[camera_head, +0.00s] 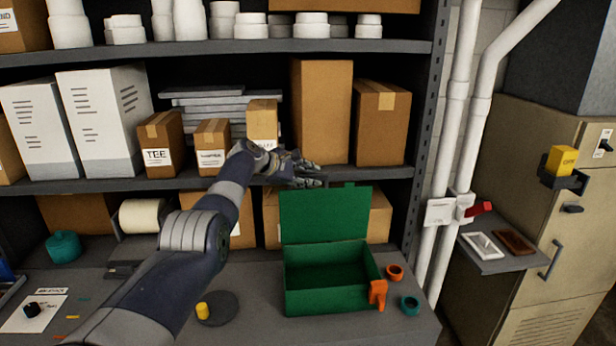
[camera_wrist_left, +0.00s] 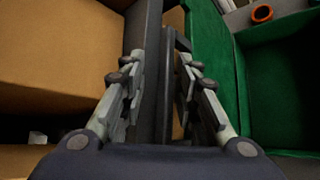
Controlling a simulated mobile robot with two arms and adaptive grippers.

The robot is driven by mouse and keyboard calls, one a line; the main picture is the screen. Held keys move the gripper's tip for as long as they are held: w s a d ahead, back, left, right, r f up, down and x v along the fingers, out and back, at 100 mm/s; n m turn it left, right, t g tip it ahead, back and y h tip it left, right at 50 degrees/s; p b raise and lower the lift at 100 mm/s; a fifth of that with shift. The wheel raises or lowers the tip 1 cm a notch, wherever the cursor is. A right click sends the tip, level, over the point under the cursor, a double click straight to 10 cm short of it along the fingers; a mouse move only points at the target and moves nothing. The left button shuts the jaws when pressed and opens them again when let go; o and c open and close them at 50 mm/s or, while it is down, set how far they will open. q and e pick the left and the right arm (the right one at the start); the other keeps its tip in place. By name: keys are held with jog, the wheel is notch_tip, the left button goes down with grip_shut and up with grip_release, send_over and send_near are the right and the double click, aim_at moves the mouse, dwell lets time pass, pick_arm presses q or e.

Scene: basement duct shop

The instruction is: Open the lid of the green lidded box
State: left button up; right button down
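The green lidded box (camera_head: 327,301) stands on the workbench, and its inside shows empty. Its lid (camera_head: 325,215) is raised, standing nearly upright at the back edge. An orange piece (camera_head: 377,293) sits at the box's front right corner. My left gripper (camera_head: 310,178) is above the lid's top edge, close to the middle shelf. In the left wrist view its fingers (camera_wrist_left: 160,62) are apart with nothing held between them. The green lid (camera_wrist_left: 208,55) is right of the fingers there; whether they touch it I cannot tell. My right gripper is not in view.
The middle shelf (camera_head: 110,184) with cartons runs close by my left gripper. Orange (camera_head: 395,272) and teal (camera_head: 410,305) rings lie right of the box. A dark disc (camera_head: 222,309) with a yellow piece lies left of it. White pipes (camera_head: 452,130) stand at right.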

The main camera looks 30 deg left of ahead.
pick_arm(q)
jog(key=shift+s+a+r, duration=0.25)
jog(key=shift+s+a, duration=0.1)
jog(key=shift+s, duration=0.05)
jog(key=v, duration=1.1)
jog(key=shift+d, duration=0.25)
dwell(0.5)
